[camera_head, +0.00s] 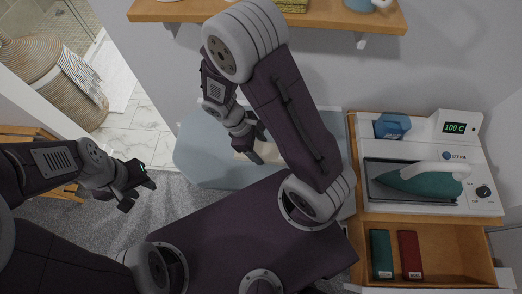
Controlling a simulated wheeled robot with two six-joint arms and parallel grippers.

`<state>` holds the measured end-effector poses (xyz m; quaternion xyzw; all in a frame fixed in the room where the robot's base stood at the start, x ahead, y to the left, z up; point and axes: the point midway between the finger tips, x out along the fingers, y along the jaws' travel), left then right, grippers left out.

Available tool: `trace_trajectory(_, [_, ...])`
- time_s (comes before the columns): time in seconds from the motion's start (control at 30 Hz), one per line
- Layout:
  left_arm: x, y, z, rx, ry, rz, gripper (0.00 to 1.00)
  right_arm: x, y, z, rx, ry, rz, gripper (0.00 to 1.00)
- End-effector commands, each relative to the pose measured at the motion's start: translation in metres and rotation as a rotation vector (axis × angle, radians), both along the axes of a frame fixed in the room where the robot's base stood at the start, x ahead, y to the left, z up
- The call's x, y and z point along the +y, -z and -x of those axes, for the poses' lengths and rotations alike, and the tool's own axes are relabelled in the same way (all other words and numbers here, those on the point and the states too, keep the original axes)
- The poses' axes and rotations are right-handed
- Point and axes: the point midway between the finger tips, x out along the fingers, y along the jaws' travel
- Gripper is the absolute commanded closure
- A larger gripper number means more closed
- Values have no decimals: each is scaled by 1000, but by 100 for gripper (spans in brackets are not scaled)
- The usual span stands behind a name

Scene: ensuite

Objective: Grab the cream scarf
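A cream cloth, likely the cream scarf (270,152), lies on the blue-grey ironing board (204,160). Only a small part of it shows, because my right gripper and arm cover the rest. My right gripper (258,143) is right over the cloth's left part, pointing down at it. Whether its fingers touch or hold the cloth cannot be made out. My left gripper (138,188) is open and empty, out to the left of the board above the grey carpet.
A wooden unit on the right bears a teal iron (428,179) on its white station, and a blue item (392,126). Its open drawer (453,248) holds a green and a red box. A wall shelf (330,17) runs along the top. A woven basket (48,90) stands upper left.

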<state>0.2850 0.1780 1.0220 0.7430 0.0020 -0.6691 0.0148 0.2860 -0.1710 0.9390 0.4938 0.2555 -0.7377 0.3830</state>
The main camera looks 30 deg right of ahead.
Motion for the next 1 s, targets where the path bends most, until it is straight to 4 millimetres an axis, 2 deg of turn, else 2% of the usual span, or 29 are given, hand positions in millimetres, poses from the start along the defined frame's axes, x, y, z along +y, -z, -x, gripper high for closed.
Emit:
trace_trajectory(0.33, [0,-1,0,0,0,0,64,0,-5,-1,-2,1,-1,80])
trace_trajectory(0.47, [0,-2,0,0,0,0,64,0,-21,-1,-4,0,-2,80])
trace_trajectory(0.57, [0,-4,0,0,0,0,64,1,-40,-1,-7,0,-2,80])
trace_trajectory(1.0, [0,-4,0,0,0,0,64,-80,-98,51,-4,6,0,80])
